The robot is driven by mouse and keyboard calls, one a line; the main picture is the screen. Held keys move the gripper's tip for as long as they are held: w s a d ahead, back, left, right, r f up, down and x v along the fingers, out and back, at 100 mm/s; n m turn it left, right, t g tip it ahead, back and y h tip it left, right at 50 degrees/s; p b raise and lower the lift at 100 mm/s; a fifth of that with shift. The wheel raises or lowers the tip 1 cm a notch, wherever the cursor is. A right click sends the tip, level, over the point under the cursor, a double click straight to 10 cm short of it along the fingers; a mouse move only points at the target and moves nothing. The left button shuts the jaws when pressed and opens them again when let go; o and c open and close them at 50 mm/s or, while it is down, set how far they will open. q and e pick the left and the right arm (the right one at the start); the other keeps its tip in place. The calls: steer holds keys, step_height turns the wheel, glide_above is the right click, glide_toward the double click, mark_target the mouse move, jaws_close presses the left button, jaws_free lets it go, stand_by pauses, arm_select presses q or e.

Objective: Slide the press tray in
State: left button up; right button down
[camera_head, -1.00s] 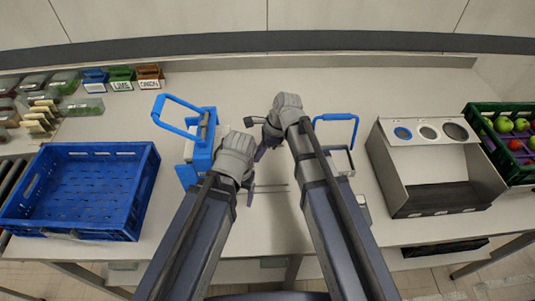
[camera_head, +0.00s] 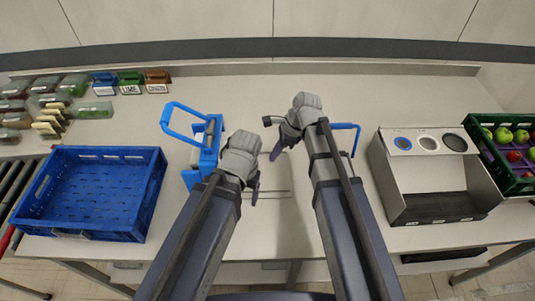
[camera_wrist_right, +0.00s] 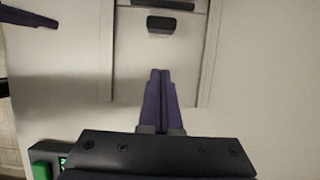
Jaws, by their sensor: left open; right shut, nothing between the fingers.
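In the right wrist view, a pale flat panel, which looks like the press tray (camera_wrist_right: 160,65), lies between two straight edges and has a small dark block (camera_wrist_right: 161,24) on it. My right gripper (camera_wrist_right: 160,72) is shut and empty over the panel's near end, with the dark block beyond its tips; I cannot tell if it touches. In the head view my right gripper (camera_head: 277,150) is above the table's middle. My left gripper (camera_head: 255,190), lower and to its left, is open and appears empty. One purple finger shows at the wrist view's top left.
A blue-handled press-like device (camera_head: 205,150) stands left of my left gripper. Another blue handle (camera_head: 346,127) is mostly hidden behind my right arm. A blue crate (camera_head: 155,195) is at left, a grey bin with round holes (camera_head: 395,190) and a green fruit crate (camera_head: 480,150) at right.

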arm_select(q)
steer(key=shift+r+p, duration=2.2)
steer(key=shift+r, duration=0.6)
arm_select(e)
steer(key=v, duration=0.6)
arm_select(q)
steer(key=shift+f+b, duration=0.95)
arm_select(e)
steer(key=s+f+n+h, duration=0.3)
steer(key=s+n+h, duration=0.2)
steer(key=s+n, duration=0.9)
steer(key=n, duration=0.7)
steer(key=shift+n+h, duration=0.3)
steer(key=shift+n, duration=0.1)
steer(key=shift+s+a+f, duration=0.1)
steer(key=shift+s+f, duration=0.05)
